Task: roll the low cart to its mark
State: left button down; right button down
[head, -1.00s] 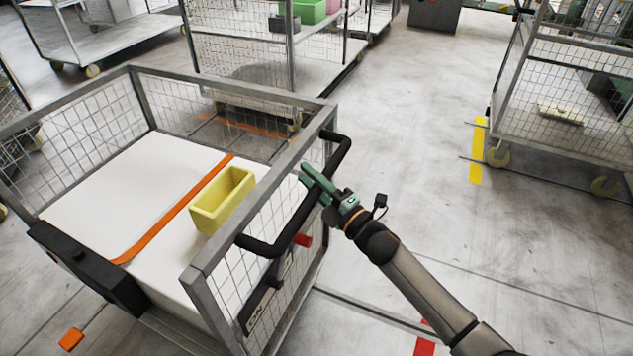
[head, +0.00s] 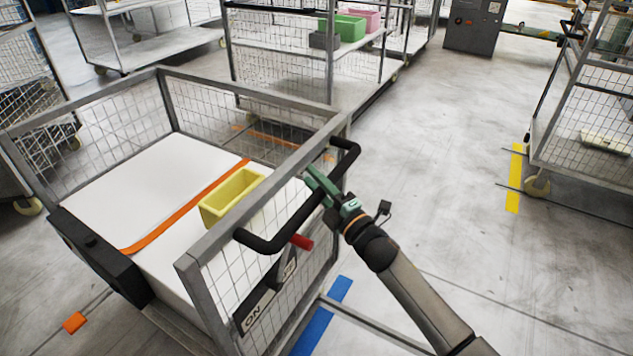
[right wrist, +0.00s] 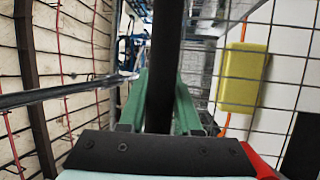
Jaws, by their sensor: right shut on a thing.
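The low cart (head: 232,217) has grey mesh sides and fills the left of the head view. It carries a white slab (head: 130,180) with an orange strap (head: 185,207) across it and a yellow bin (head: 232,197). My right gripper (head: 322,185) is shut on the cart's black push handle (head: 290,230). In the right wrist view the green fingers (right wrist: 160,105) sit on both sides of the dark handle bar (right wrist: 165,60). A blue floor stripe (head: 322,318) lies beside the cart's handle end. My left gripper is not in view.
Another mesh cart (head: 590,130) stands at the right by a yellow floor stripe (head: 515,178). A tall cart with green and pink bins (head: 349,27) stands behind. A grey cabinet (head: 473,25) is at the back. Open floor (head: 440,170) lies between them.

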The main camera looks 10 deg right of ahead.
jog(key=c, duration=0.9)
grip_release()
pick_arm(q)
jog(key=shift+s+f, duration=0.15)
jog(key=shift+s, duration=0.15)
pick_arm(e)
jog(key=o, duration=0.3)
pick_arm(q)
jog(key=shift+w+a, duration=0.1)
pick_arm(e)
jog(key=v, duration=1.2)
jog(key=shift+s+d, duration=0.15)
jog(key=shift+s, duration=0.1)
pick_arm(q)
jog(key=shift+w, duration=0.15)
